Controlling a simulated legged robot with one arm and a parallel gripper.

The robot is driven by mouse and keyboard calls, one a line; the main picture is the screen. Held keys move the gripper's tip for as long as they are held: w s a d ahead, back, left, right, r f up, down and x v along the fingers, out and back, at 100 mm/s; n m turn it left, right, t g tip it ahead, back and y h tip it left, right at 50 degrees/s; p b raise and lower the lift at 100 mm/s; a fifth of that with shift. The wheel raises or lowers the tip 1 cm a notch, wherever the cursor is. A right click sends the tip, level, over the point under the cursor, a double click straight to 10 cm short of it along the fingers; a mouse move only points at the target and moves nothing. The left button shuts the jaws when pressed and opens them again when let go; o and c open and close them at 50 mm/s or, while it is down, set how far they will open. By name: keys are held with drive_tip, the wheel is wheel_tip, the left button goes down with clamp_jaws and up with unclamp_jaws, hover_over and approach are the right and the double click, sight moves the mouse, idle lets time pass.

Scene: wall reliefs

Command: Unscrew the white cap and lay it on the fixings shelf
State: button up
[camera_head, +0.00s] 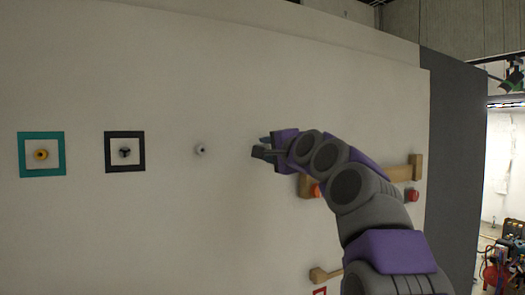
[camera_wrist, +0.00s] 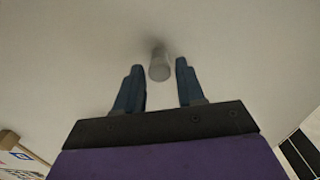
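The white cap (camera_head: 200,149) is a small pale round piece on the wall, left of my gripper (camera_head: 263,146) in the head view. In the wrist view, a pale cylinder (camera_wrist: 159,68) that looks like this cap stands out from the wall. It appears between the tips of my gripper's two blue fingers (camera_wrist: 159,62), with space on both sides. The fingers are apart and hold nothing. I cannot tell how far the fingertips are from it in depth. A wooden shelf (camera_head: 403,172) is on the wall at right, partly hidden by my arm; whether it is the fixings shelf is unclear.
A teal frame (camera_head: 41,134) around a yellow knob and a black frame (camera_head: 111,166) around a dark fitting are at left. Orange (camera_head: 316,190) and red (camera_head: 411,195) pieces are near the shelf. Another wooden piece (camera_head: 325,273) is lower down. The wall below the cap is bare.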

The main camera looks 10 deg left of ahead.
drive_tip(key=m, duration=0.8)
drive_tip(key=shift+f, duration=0.1)
drive_tip(key=c, duration=0.7)
drive_tip(key=n+b, duration=0.1)
drive_tip(key=n, duration=0.3)
drive_tip(key=shift+f, duration=0.15)
clamp_jaws()
drive_tip(key=shift+n, duration=0.5)
